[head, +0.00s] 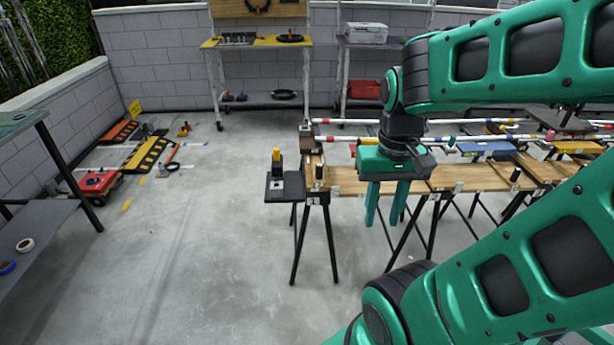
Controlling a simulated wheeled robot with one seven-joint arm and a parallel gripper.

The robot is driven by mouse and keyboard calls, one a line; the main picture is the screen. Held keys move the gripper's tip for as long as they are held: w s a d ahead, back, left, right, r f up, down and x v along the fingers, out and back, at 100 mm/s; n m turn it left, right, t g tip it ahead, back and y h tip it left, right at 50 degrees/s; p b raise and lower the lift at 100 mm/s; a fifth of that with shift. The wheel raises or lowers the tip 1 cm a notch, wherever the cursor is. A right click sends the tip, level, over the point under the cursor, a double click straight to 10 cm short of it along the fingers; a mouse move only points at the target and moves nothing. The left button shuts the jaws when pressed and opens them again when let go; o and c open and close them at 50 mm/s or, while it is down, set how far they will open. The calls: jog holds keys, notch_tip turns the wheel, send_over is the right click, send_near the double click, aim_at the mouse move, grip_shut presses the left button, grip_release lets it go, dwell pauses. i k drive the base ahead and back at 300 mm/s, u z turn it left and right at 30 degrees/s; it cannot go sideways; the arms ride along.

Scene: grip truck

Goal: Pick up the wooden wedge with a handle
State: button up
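My gripper (382,222) hangs from my green arm with its two fingers pointing down and apart. No object shows between the fingers. It appears in front of the wooden-topped bench (345,183), whose surface it partly covers. I cannot make out the wooden wedge for certain. Small dark upright handle-like pieces stand on the bench, one near its left end (319,173) and one farther right (515,177), but what they belong to is too small to tell.
A black side shelf (284,188) with a yellow-topped black item (277,162) adjoins the bench's left end. Pipes lie behind the bench. A yellow-topped table (256,43) stands at the back. Colourful gear lies on the left floor. Grey floor (200,260) in front is clear.

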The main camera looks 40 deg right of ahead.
aim_at(317, 170)
jog(key=u, duration=0.05)
jog(key=i, duration=1)
jog(key=z, duration=0.05)
